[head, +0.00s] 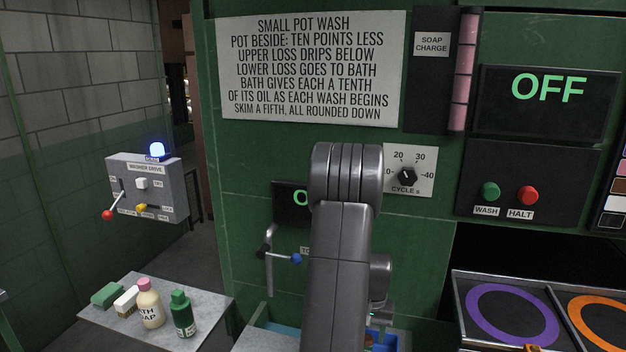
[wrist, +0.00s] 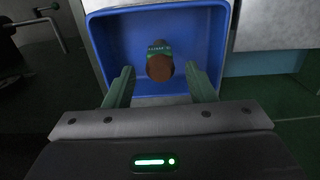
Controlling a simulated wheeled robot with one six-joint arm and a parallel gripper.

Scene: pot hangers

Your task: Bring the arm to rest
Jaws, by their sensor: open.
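My arm (head: 340,240) stands upright in the middle of the head view, in front of the green machine, and bends downward at the top. My gripper (wrist: 159,70) shows in the wrist view with its two green fingers spread apart. A brown rounded object (wrist: 159,68) with a green lettered band lies in a blue bin (wrist: 105,50) and appears between the fingertips. No finger visibly touches it. In the head view the gripper is hidden behind or below my arm.
A grey side table (head: 105,318) at left holds several bottles and blocks. A washer drive box (head: 147,188) with a lit blue lamp is on the left. The machine's screen (head: 532,102) reads OFF. Trays with a purple ring (head: 470,318) and orange ring are at lower right.

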